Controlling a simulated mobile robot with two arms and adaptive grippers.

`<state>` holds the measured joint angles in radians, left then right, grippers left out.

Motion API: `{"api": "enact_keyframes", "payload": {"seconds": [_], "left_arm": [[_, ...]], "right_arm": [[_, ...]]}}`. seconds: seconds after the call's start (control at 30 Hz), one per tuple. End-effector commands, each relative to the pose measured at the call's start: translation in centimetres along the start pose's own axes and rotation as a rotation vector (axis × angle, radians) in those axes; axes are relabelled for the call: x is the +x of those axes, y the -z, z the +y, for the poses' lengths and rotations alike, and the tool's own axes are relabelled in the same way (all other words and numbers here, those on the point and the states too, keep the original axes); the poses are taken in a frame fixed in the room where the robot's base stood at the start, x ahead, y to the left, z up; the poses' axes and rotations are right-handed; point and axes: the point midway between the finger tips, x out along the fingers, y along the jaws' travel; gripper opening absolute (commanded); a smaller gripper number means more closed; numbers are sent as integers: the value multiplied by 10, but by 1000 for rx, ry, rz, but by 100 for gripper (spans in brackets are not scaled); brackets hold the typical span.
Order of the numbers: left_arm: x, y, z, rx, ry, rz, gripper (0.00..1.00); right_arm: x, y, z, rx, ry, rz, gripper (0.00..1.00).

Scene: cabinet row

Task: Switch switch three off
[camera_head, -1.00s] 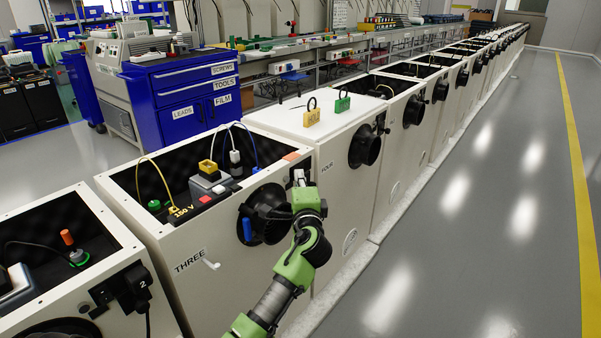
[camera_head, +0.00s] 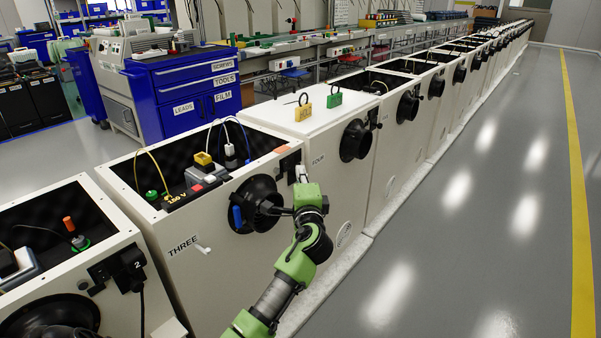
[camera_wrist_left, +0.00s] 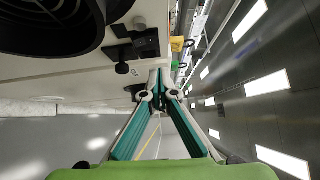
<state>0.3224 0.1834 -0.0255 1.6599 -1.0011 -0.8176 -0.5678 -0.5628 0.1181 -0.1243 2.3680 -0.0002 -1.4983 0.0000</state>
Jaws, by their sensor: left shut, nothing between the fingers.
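Cabinet THREE (camera_head: 184,264) stands open-topped in the left centre of the head view. A black switch box (camera_head: 288,165) sits at its upper right front corner, partly behind my left gripper (camera_head: 301,175). The switch's position is too small to read. My right gripper is not in view.
A black round funnel (camera_head: 261,203) juts from cabinet THREE left of my gripper. It also looms in the left wrist view (camera_wrist_left: 60,22). Cabinet FOUR (camera_head: 322,195) adjoins on the right, with yellow (camera_head: 304,113) and green (camera_head: 334,100) tags on top. The aisle floor (camera_head: 450,240) is clear.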

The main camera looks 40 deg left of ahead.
Motion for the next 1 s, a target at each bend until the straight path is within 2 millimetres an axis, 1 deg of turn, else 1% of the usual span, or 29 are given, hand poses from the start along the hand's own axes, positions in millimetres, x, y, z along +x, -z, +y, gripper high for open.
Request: {"api": "enact_keyframes", "payload": {"seconds": [0.4, 0.5, 0.67, 1.0], "left_arm": [[-67, 0, -8, -2, -2, 1, 0], [-79, 0, -9, -1, -1, 2, 0], [-88, 0, -11, -1, 1, 1, 0], [-88, 0, -10, -1, 0, 1, 0]], "right_arm": [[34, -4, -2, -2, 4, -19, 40], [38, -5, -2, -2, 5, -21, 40], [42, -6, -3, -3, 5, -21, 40], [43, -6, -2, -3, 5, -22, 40]]}}
